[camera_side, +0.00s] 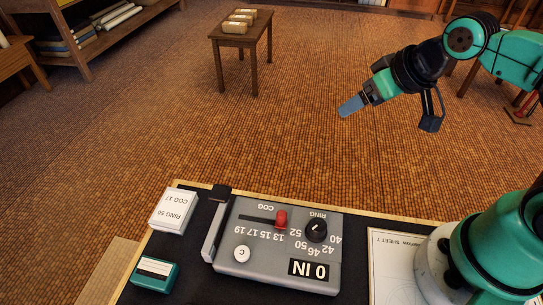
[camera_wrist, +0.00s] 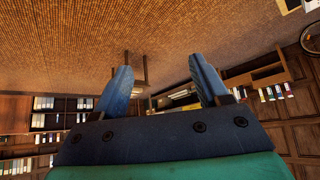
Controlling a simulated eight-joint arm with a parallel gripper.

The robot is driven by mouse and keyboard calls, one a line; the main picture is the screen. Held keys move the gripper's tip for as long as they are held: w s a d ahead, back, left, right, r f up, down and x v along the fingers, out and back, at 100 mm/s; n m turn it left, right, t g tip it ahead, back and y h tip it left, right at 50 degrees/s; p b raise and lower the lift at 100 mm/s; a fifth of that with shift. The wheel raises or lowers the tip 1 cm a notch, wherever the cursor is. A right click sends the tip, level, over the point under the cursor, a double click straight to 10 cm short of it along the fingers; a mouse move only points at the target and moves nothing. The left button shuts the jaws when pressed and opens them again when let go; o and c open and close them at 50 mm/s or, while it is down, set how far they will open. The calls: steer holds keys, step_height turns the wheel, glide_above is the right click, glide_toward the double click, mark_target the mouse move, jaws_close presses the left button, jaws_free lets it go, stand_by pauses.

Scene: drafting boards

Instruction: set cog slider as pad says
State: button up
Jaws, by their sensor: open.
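The cog slider is a red knob (camera_side: 281,218) in a dark slot on a grey box (camera_side: 240,225). It sits towards the slot's right end; the exact number beside it I cannot tell. Small numbers 13, 15, 17 and 19 run along the slot. The white pad (camera_side: 172,210), left of the box, reads RING 50 and COG 17. My gripper (camera_side: 350,105) is high above the floor, beyond the board and far from the slider. In the wrist view my gripper (camera_wrist: 160,75) has its two blue fingers spread, with nothing between them.
A black ring dial (camera_side: 316,229) sits right of the slider, with a white C button (camera_side: 242,254) and a 0 IN display (camera_side: 309,270) below. A lever (camera_side: 217,225) stands at the box's left. A green block (camera_side: 154,273) and a paper sheet (camera_side: 392,265) lie on the board.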

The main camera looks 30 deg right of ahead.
steer(key=shift+c, duration=1.2)
steer(key=m+g, duration=0.3)
steer(key=g, duration=0.4)
glide_above(281, 213)
steer(key=f, duration=0.4)
steer(key=shift+w+d+f, duration=0.1)
steer(key=shift+w+d, duration=0.05)
steer(key=shift+d, duration=0.15)
steer(key=shift+a+f+m, duration=0.2)
steer(key=shift+a+m, duration=0.05)
steer(key=shift+m, duration=0.05)
steer(key=shift+s+f, duration=0.2)
steer(key=shift+f, duration=2.55)
steer(key=shift+c, duration=0.2)
jaws_close()
